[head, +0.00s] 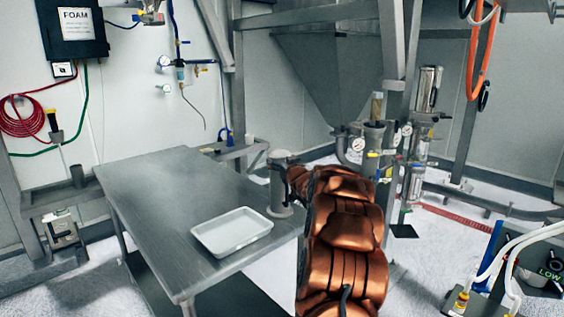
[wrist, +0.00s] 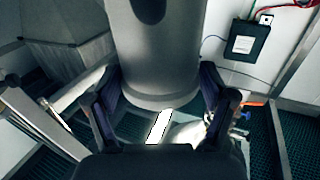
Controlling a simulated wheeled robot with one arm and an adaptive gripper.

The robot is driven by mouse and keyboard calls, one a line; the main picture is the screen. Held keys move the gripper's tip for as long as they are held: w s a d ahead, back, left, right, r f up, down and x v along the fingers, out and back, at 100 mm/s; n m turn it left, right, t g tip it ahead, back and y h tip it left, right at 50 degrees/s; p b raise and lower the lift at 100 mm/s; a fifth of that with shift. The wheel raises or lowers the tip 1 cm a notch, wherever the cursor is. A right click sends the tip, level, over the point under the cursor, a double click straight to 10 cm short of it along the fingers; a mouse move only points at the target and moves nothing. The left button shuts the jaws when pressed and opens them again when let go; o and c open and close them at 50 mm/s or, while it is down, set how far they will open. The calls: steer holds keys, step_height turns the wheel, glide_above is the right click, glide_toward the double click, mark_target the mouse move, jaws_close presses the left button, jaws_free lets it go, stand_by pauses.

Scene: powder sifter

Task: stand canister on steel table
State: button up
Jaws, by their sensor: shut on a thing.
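The canister (head: 279,182) is a grey metal cylinder, upright in the head view at the right edge of the steel table (head: 160,185). I cannot tell whether its base touches the tabletop. In the wrist view the canister (wrist: 165,55) fills the upper middle, between the two dark fingers of my gripper (wrist: 160,95). My gripper is shut on it. In the head view my copper-coloured arm hides most of the gripper and the canister's right side.
A white tray (head: 232,232) lies on the table's front right part, close to the canister. The table's left and middle are bare. Metal posts and pipework with gauges (head: 375,140) stand behind my arm. A black FOAM box (head: 75,28) hangs on the left wall.

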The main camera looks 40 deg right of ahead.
stand_by(0.3)
steer(key=o, duration=1.7)
steer(key=shift+r, duration=0.1)
steer(key=shift+b+v, duration=1.25)
steer(key=shift+v, duration=4.75)
